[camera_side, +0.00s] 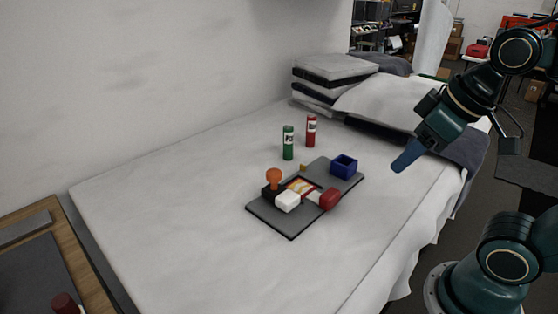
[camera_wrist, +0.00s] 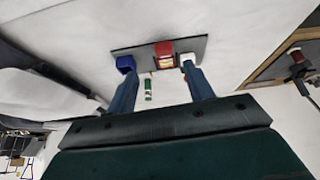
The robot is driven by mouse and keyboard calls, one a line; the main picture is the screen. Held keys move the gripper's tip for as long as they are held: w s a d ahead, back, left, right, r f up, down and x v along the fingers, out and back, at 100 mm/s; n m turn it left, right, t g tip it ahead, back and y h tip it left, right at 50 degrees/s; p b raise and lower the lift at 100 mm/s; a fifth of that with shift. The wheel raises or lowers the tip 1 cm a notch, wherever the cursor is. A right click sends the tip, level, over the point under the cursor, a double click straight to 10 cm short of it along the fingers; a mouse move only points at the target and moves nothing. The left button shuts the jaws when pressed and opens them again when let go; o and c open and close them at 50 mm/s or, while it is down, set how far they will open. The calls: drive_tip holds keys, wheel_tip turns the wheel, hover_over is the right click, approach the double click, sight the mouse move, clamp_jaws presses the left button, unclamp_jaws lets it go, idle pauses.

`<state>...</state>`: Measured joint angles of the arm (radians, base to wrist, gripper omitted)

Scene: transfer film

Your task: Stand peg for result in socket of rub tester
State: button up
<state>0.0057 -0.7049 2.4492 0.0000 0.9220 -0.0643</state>
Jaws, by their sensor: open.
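A green peg (camera_side: 288,143) and a red peg (camera_side: 311,131), each with a pale label too small to read, stand upright on the white surface behind the rub tester. The rub tester is a dark grey plate (camera_side: 266,219) with an orange knob (camera_side: 273,176), a white block (camera_side: 287,201), a red rounded part (camera_side: 329,199) and a blue open box (camera_side: 343,166). I cannot tell which part is the socket. My gripper (camera_side: 400,165) is open and empty, above the surface right of the tester. In the wrist view the green peg (camera_wrist: 148,89) shows between the fingers (camera_wrist: 162,88).
Folded grey and white bedding (camera_side: 335,72) is stacked at the back. A wooden-edged side table (camera_side: 88,262) stands at the lower left, with a dark red object (camera_side: 65,303) on it. The white surface (camera_side: 180,225) left of the tester is clear.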

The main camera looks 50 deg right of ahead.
drive_tip(key=w+d+r+n+g, duration=0.1)
drive_tip(key=w+r+n, duration=0.45)
drive_tip(key=w, duration=0.35)
drive_tip(key=n+g, duration=0.4)
drive_tip(key=n, duration=1.1)
hover_over(288, 127)
drive_tip(key=shift+f, duration=2.45)
drive_tip(key=shift+m, duration=0.25)
drive_tip(key=shift+f, duration=4.3)
